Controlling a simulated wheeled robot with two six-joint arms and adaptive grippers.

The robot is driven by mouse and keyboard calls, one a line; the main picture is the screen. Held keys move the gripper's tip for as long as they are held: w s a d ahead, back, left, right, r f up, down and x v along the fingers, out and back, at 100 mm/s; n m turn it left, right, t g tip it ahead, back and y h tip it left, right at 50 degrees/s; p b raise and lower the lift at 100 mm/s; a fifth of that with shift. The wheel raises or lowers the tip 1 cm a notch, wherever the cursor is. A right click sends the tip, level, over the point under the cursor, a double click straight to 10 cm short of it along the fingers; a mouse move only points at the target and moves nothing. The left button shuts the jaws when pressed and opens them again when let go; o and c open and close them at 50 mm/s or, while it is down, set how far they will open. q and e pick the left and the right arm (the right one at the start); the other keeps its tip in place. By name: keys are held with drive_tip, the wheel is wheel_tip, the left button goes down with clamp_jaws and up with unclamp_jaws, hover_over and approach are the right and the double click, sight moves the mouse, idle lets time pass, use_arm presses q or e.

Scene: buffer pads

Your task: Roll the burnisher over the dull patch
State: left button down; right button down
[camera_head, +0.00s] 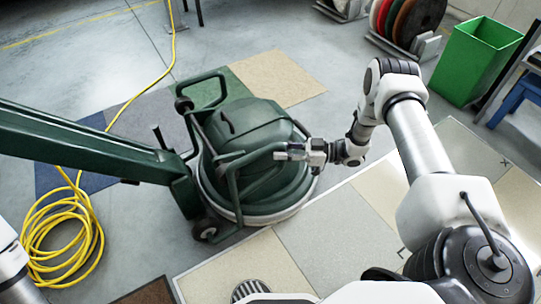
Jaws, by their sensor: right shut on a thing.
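The burnisher (250,130) is a dark green floor machine with a round head, tubular guard bars and small wheels. Its long green handle (80,145) runs off to the left. My right gripper (292,152) is shut on a green bar (258,153) at the burnisher's right side. The machine stands on the floor among coloured square pads. I cannot tell which pad is the dull patch; a grey pad (335,238) and a beige pad (235,275) lie just in front of it. My left gripper is out of view; only a bit of that arm shows at the lower left.
A yellow cable (68,240) lies coiled at the left and runs up to a post. A tan pad (275,78) lies behind the burnisher. A green bin (475,62) and coloured discs on a rack (408,22) stand at the back right.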

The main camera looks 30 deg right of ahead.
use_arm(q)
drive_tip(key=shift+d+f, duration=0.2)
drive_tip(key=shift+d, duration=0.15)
use_arm(e)
drive_tip(key=d, duration=0.6)
drive_tip(key=shift+w+d, duration=0.15)
drive_tip(key=shift+d, duration=0.15)
drive_tip(key=c, duration=1)
unclamp_jaws()
drive_tip(key=shift+o, duration=0.2)
drive_tip(key=v, duration=1.2)
